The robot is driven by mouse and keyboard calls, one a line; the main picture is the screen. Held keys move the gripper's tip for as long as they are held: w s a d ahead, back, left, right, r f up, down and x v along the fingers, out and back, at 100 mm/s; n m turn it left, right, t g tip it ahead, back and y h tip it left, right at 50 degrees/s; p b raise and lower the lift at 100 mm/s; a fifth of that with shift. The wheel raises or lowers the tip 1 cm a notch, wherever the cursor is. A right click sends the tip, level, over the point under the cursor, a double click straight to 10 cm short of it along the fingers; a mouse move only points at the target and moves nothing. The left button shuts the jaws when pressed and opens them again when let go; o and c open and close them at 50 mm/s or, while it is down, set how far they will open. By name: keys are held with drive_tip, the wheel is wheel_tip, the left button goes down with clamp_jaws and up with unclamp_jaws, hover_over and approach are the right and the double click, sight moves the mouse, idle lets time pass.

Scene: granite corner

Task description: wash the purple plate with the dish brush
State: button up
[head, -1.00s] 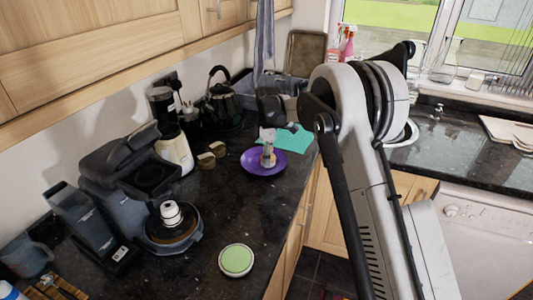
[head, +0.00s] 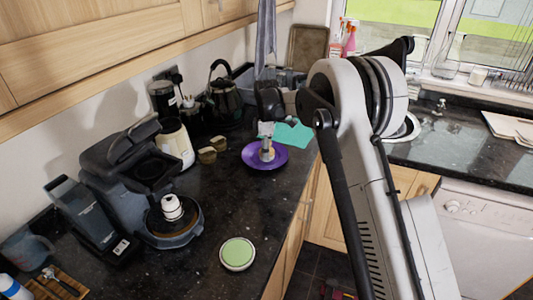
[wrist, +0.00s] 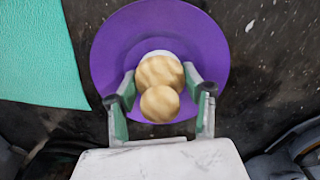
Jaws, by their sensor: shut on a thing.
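The purple plate (head: 279,159) lies flat on the dark granite counter, and it fills the top middle of the wrist view (wrist: 205,40). My gripper (head: 266,131) points down over the plate. In the wrist view my gripper (wrist: 160,95) has its two fingers on either side of the dish brush (wrist: 160,104), shut on its round wooden handle. In the head view the brush (head: 267,151) stands roughly upright with its lower end at the plate. A pale part of the brush shows beneath the wood; whether its bristles press on the plate I cannot tell.
A teal cloth (head: 293,137) lies just behind the plate. A round green-topped tin (head: 237,254) sits nearer. The counter between tin and plate is clear.

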drive_tip(key=shift+w+a+f, duration=0.1)
drive_tip(key=shift+w+a, duration=0.1)
drive_tip(key=shift+a, duration=0.35)
drive_tip(key=shift+w+a, duration=0.2)
drive_tip(key=shift+a, duration=0.35)
drive_tip(key=shift+a+r, duration=0.1)
drive_tip(key=shift+r, duration=0.2)
wheel_tip(320, 180, up, 3)
drive_tip(key=shift+s+f, duration=0.1)
drive_tip(key=shift+f, duration=0.05)
drive_tip(key=shift+r+p, duration=0.5)
drive_tip(key=shift+r, duration=0.15)
drive_tip(key=shift+r+p, duration=0.55)
drive_tip(key=shift+r, duration=1.3)
